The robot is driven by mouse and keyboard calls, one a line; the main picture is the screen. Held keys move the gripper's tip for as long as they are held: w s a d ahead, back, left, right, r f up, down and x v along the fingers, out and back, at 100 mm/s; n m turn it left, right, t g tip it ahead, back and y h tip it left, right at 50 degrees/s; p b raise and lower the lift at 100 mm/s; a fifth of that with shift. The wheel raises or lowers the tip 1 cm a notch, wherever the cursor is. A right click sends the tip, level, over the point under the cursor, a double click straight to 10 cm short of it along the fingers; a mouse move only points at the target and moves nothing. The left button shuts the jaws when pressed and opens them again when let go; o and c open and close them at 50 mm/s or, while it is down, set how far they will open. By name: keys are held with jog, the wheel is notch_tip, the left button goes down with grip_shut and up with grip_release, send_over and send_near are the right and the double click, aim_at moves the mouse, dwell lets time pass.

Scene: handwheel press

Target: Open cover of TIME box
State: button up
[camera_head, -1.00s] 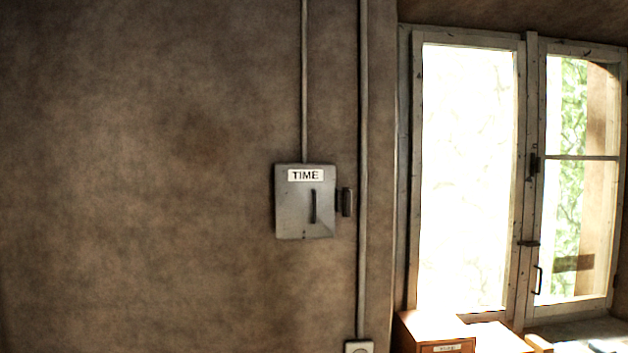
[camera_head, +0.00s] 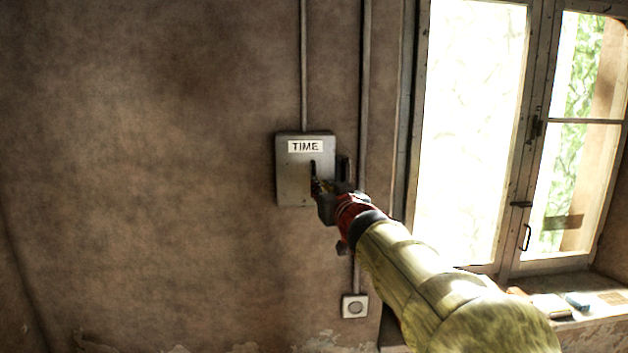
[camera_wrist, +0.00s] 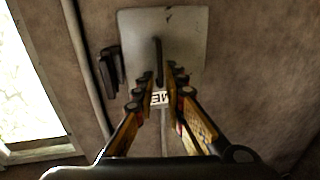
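The TIME box (camera_head: 292,180) is a grey metal box on the wall with a white TIME label (camera_head: 305,146). Its cover looks closed. A dark upright handle (camera_head: 313,170) is on the cover. My gripper (camera_head: 319,186) is at the lower right of the cover, hiding that corner. In the wrist view the box (camera_wrist: 190,35) appears upside down, with the handle (camera_wrist: 158,52) ahead of my gripper (camera_wrist: 163,76). The two fingers are apart, one on each side of the handle's line. Contact with the handle cannot be told.
A dark side lever (camera_head: 346,168) sticks out right of the box, close to my gripper. Conduits (camera_head: 366,80) run up the wall, with a white socket (camera_head: 355,306) below. A bright window (camera_head: 475,130) and a sill with small items are at right. The left wall is bare.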

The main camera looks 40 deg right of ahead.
aim_at(305, 171)
jog(key=x, duration=0.7)
jog(key=shift+w+f, duration=0.1)
jog(key=shift+c, duration=0.5)
grip_shut()
jog(key=shift+a+f+b, duration=0.1)
jog(key=shift+a+b, duration=0.05)
jog(key=shift+b, duration=1.05)
